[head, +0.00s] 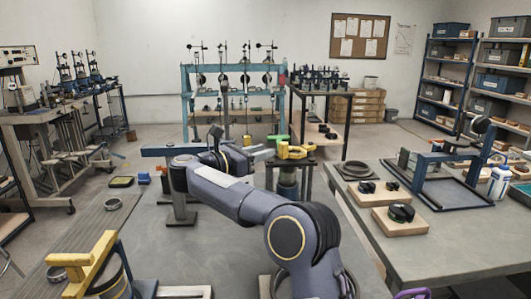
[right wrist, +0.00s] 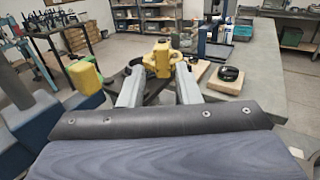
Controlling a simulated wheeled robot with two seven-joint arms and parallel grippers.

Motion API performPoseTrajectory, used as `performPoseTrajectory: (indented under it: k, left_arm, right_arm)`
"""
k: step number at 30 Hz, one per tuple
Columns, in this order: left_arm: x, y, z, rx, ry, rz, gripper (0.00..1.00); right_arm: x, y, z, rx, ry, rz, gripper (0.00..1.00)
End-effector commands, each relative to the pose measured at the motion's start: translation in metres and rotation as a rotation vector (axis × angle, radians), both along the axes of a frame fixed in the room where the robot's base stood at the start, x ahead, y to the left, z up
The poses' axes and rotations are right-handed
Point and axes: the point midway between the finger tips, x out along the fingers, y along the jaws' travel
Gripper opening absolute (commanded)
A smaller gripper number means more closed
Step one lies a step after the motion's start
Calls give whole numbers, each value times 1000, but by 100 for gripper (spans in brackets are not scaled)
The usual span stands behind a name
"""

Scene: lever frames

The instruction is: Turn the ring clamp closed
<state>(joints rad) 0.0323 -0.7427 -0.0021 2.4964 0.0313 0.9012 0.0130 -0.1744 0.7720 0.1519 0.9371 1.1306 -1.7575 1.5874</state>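A yellow ring clamp (head: 295,150) sits on top of a dark cylindrical stand (head: 287,178) near the centre of the head view. In the right wrist view the yellow clamp (right wrist: 162,58) lies straight ahead, just beyond the fingertips. My right gripper (head: 262,153) is just left of the clamp in the head view. Its two grey fingers (right wrist: 160,74) are apart, with nothing held between them. I cannot tell whether a fingertip touches the clamp. My left gripper is in neither view.
A green part (head: 282,139) stands close behind the clamp. A yellow block (right wrist: 85,76) on a blue base is left of my fingers. Another yellow frame (head: 92,263) is at the lower left. A grey table (head: 430,245) with wooden blocks and a blue frame (head: 450,175) is at the right.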

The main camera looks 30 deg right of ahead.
Motion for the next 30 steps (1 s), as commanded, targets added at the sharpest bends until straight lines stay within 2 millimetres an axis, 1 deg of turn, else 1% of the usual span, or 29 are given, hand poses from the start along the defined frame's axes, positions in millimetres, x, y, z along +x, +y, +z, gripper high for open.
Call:
performPoseTrajectory:
  k: [1,2,4,6,8,9,10,12,14,17,20,21,23,24,27,30]
  left_arm:
    - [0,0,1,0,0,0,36]
    - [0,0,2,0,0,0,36]
    - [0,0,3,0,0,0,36]
    - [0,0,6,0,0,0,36]
    - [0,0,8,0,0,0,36]
    - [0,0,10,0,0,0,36]
    - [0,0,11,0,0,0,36]
    - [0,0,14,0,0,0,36]
    - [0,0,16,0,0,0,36]
    - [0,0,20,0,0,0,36]
    - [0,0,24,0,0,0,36]
    - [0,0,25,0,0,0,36]
    - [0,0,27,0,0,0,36]
    - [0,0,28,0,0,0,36]
    - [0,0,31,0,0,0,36]
    - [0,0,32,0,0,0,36]
  right_arm:
    - [1,-6,6,-9,8,15,24]
    - [3,-10,10,-19,20,33,20]
    - [9,-26,24,-55,66,96,10]
    - [17,-46,45,-115,139,189,1]
    - [22,-65,63,-185,228,281,0]
    - [25,-77,75,-240,298,347,0]
    - [26,-85,82,-281,353,397,0]
    - [25,-102,96,-383,487,508,0]
    - [20,-113,103,-471,604,600,0]
    - [3,-127,104,-617,797,752,0]
    - [-27,-134,95,-761,977,908,0]
    - [-42,-135,89,-818,1042,971,0]
    - [-66,-134,79,-901,1123,1065,0]
    - [-82,-131,71,-954,1166,1126,0]
    - [-121,-123,55,-1068,1238,1258,0]
    - [-150,-114,43,-1152,1269,1351,0]
